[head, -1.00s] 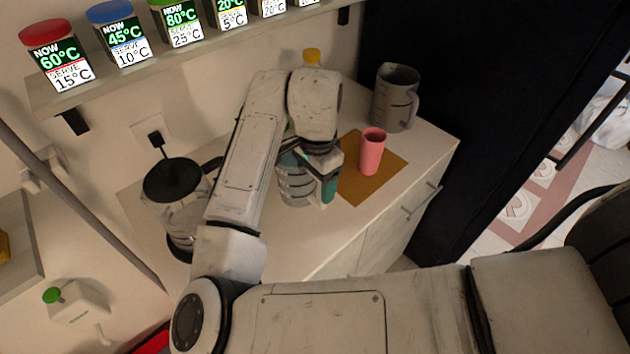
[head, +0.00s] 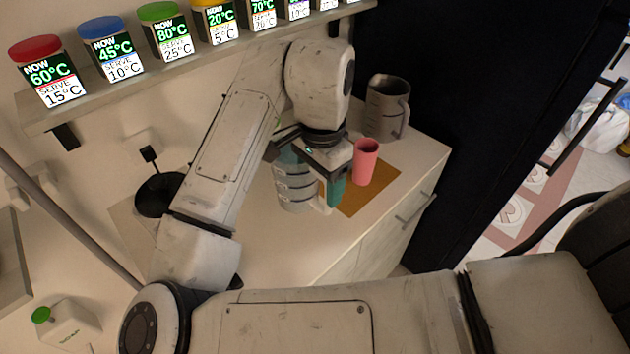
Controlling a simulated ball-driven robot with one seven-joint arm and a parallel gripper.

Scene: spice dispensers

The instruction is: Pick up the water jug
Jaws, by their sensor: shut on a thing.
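The water jug (head: 292,190) is clear with dark ring markings and stands in the middle of the counter, left of the orange mat. My gripper (head: 318,178) is at the jug's upper right side, with a teal finger (head: 336,190) showing beside the jug's handle. It is shut on the jug. My wrist hides the jug's top, and the far finger is hidden. I cannot tell whether the jug's base touches the counter.
A pink cup (head: 365,162) stands on the orange mat (head: 378,190), close right of my gripper. A grey pitcher (head: 384,108) is behind it. A shelf of labelled dispensers (head: 105,50) hangs above.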

